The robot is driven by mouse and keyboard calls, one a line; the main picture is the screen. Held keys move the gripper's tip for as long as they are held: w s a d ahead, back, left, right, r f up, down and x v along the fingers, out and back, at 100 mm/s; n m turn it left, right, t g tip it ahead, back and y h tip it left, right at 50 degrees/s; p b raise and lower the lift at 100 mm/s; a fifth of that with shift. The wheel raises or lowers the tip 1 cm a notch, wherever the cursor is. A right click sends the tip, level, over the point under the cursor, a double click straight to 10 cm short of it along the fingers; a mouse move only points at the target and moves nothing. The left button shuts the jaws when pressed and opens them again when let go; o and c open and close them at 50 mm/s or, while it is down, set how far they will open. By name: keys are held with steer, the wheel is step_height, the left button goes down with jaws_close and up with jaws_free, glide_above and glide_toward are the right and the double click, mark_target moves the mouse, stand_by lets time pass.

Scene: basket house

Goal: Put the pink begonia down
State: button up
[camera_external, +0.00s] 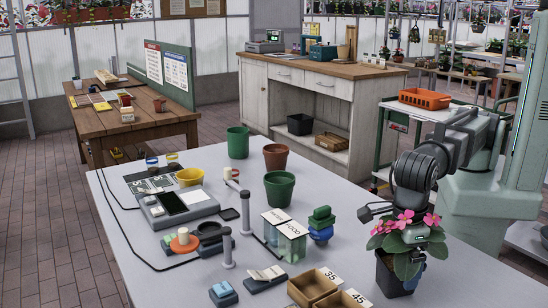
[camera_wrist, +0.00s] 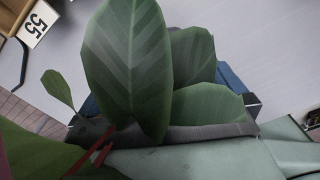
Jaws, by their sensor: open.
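The pink begonia (camera_external: 404,232), with pink flowers and broad green leaves in a dark square pot (camera_external: 393,277), stands upright at the right front of the grey table. The pot appears to rest on the tabletop. My gripper (camera_external: 415,266) is open, low among the leaves at the pot's right side; leaves and flowers hide part of it. In the wrist view, large begonia leaves (camera_wrist: 130,70) fill the middle and hide most of the jaws. Blue parts show on both sides behind the leaves. I cannot tell whether the fingers touch the pot.
Green pots (camera_external: 279,188), a brown pot (camera_external: 276,157) and a scale (camera_external: 178,206) stand farther back. Bare tabletop lies behind the begonia.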

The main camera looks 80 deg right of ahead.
mark_target(399, 264)
step_height(399, 264, up, 12)
steer(key=shift+r, duration=0.15)
stand_by(0.6)
stand_by(0.5)
